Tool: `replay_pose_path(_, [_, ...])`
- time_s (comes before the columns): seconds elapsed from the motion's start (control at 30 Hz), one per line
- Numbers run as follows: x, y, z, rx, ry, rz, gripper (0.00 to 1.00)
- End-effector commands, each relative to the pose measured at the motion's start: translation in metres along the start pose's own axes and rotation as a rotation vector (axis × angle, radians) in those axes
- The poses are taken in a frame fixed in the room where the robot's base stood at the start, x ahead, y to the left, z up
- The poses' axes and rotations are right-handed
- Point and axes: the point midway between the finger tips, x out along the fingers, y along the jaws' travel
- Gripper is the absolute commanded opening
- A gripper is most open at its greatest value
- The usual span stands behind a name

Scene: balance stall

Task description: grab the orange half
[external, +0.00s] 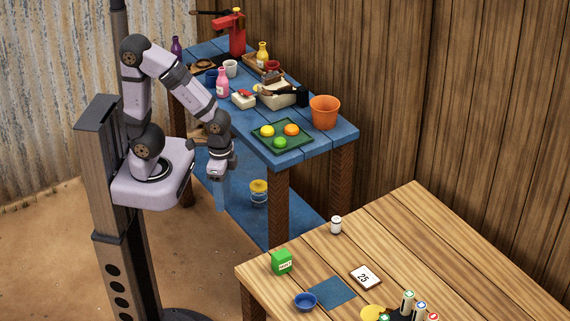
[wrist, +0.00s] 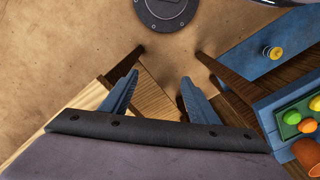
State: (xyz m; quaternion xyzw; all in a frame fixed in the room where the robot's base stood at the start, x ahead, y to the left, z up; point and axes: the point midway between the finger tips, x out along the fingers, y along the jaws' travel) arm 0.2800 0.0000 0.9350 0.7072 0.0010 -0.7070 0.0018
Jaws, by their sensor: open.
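The orange half (external: 291,129) lies on a green tray (external: 300,141) near the front end of the blue table. A yellow half (external: 267,131) and a green half (external: 280,143) lie on the same tray. My gripper (external: 217,190) hangs in the air left of the blue table, lower than its top and apart from the tray. In the wrist view my gripper (wrist: 157,85) shows two spread fingers with nothing between them. There the orange half (wrist: 308,126) is at the far right, on the partly cut-off tray.
An orange bucket (external: 324,112) stands close behind the tray. Bottles, cups and a box crowd the table (external: 346,137) farther back. A yellow-lidded jar (external: 258,192) sits on the lower shelf. A wooden table (external: 430,230) with small items stands at front right.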

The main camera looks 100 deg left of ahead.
Motion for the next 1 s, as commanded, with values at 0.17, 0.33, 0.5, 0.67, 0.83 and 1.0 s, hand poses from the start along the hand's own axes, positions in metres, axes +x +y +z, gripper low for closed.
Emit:
replay_pose_path(0.17, [0.000,0.000,0.000,0.000,0.000,0.000,0.55])
replay_pose_path(0.33, [0.000,0.000,0.000,0.000,0.000,0.000,0.44])
replay_pose_path(0.5, [0.000,0.000,0.000,0.000,0.000,0.000,0.44])
replay_pose_path(0.67, [0.001,-0.002,-0.002,0.010,-0.004,-0.005,0.44])
replay_pose_path(0.83, [0.009,-0.021,-0.018,0.095,-0.036,-0.053,0.44])
replay_pose_path(1.0, [0.025,-0.072,-0.054,0.290,-0.129,-0.168,0.44])
